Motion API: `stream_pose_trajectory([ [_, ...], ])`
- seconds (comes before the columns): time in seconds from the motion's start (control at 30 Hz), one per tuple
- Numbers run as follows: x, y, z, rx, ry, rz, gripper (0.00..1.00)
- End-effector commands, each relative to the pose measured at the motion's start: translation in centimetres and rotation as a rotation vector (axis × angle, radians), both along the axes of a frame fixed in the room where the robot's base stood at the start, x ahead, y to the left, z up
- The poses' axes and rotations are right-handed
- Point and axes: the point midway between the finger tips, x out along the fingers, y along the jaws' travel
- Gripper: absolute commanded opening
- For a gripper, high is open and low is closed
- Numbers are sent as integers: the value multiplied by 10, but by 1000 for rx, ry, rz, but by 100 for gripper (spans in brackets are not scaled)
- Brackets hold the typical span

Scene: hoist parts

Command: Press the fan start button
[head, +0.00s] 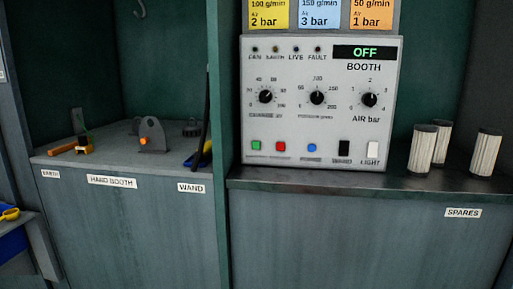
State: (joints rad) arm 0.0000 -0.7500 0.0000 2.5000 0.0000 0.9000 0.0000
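The grey booth control panel (334,127) stands upright on the right-hand counter, and its display (364,53) reads OFF. Along its lower edge sit a green button (256,146), a red button (281,146) and a blue button (312,148). The small labels under these buttons are too blurred to read, so I cannot tell for sure which one is the fan start. A lamp labelled FAN (255,49) is at the panel's top left and looks dark. My gripper is not in the head view.
Three dark knobs cross the panel's middle; a black switch (344,148) and white LIGHT switch (373,149) sit lower right. White pleated cylinders (422,149) stand right of the panel. A green post (220,160) divides the counters. An orange-handled tool (67,147) lies left.

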Motion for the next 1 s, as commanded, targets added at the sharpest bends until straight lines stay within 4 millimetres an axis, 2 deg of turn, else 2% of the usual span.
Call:
stream_pose_trajectory([
  [0.03,0,0,0,0,0,0,12],
  [0.13,0,0,0,0,0,0,0],
  [1.0,0,0,0,0,0,0,0],
])
